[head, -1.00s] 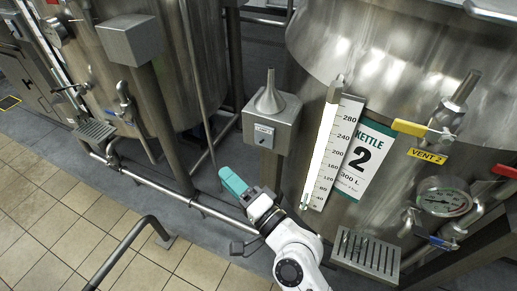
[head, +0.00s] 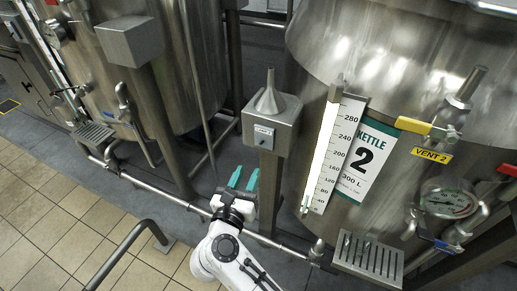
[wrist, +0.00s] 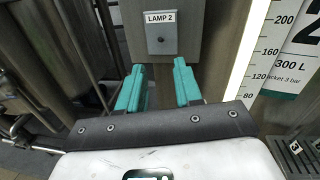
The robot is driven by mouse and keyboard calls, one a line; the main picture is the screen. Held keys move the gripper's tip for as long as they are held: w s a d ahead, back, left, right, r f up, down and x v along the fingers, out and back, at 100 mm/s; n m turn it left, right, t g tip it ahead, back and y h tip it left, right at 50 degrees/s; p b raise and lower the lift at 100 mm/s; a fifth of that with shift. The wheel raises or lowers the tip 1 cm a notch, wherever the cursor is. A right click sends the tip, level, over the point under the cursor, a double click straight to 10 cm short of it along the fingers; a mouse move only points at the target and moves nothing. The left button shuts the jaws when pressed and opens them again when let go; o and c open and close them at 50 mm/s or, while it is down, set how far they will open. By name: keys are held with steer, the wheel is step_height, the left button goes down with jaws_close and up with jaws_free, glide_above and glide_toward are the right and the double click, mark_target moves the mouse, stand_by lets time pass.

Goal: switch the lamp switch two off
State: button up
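The lamp switch two is on a grey metal box (head: 270,124) on a post, left of the kettle; its small plate (head: 264,133) faces me. In the wrist view a label reading LAMP 2 (wrist: 160,18) sits above a small dark knob or toggle (wrist: 160,40); its position is too small to tell. My gripper (head: 243,177) has teal fingers, spread apart and empty, below and left of the box. In the wrist view the fingers (wrist: 158,76) point toward the box, just below the switch plate, with a gap between them.
Kettle 2 (head: 400,80) stands right of the box, with a level gauge (head: 323,150), a yellow vent valve handle (head: 413,126) and a drain grate (head: 368,257). A second kettle (head: 85,60) stands at left. A low pipe (head: 160,190) and a handrail (head: 125,248) are near my arm.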

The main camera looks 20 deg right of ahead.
mark_target(262, 142)
steer(key=x, duration=1)
jaws_close()
steer(key=shift+s, duration=0.1)
